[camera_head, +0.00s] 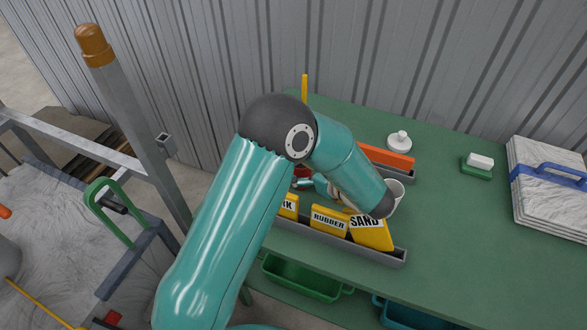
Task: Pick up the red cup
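A small red thing (302,171), perhaps the red cup, shows on the green table behind my arm. Most of it is hidden, so its shape cannot be told. My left arm rises from the bottom, bends at a dark elbow and comes down over the table. Its gripper (305,184) is mostly hidden behind the forearm and points left, close to the red thing. I cannot see whether its fingers are open or shut, or whether they touch anything. My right gripper is not in view.
A grey tray (388,253) holds yellow packets, including RUBBER and SAND, in front. An orange block (386,156) lies behind. A white knobbed object (399,141) and strapped slabs (545,190) are farther right. The table's right front is clear.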

